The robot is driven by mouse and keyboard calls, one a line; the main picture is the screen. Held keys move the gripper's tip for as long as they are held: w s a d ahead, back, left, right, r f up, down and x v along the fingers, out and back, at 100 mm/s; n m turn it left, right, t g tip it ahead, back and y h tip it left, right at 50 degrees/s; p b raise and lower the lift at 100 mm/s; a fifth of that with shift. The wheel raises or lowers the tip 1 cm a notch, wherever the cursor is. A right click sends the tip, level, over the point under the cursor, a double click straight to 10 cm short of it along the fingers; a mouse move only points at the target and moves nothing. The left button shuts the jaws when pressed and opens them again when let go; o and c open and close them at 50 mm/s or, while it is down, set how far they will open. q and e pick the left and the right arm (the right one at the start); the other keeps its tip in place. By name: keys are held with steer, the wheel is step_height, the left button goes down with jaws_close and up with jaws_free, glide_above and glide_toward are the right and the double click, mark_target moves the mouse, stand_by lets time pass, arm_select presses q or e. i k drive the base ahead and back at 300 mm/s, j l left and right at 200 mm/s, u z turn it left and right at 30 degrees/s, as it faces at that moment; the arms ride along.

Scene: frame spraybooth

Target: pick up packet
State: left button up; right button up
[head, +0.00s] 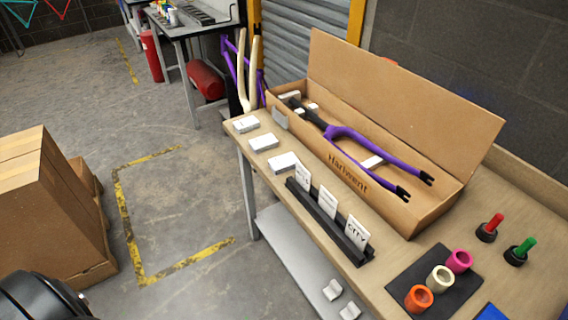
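Three small white packet-like blocks lie in a slanting row along the left edge of the workbench: a far one (246,124), a middle one (263,142) and a near one (284,162). I cannot tell which of them is the packet. An open cardboard box (345,182) beside them holds a purple fork (375,149) with a black steerer, and some small white pieces. A black rack (328,222) in front of the box holds three upright white cards, one reading CITY (356,231). Neither of my grippers is in view.
A dark mat (434,284) with orange, cream and pink cups lies on the bench (527,222) at the near right, beside a red and a green pin in black bases. A carton stack (40,205) stands on the floor at left. The floor between is clear.

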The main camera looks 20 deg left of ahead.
mark_target(279, 164)
steer(key=z, duration=0.35)
steer(key=j+z, duration=0.15)
steer(key=z, duration=0.2)
steer(key=j+z, duration=0.1)
steer(key=z, duration=0.3)
steer(key=j+z, duration=0.25)
steer(key=j, duration=0.2)
steer(key=j+z, duration=0.2)
steer(key=j, duration=0.25)
steer(key=k+j+z, duration=0.1)
steer(key=j+z, duration=0.15)
steer(key=j, duration=0.2)
steer(key=k+j+z, duration=0.2)
steer(key=j, duration=0.25)
steer(key=j+z, duration=0.25)
steer(key=j, duration=0.15)
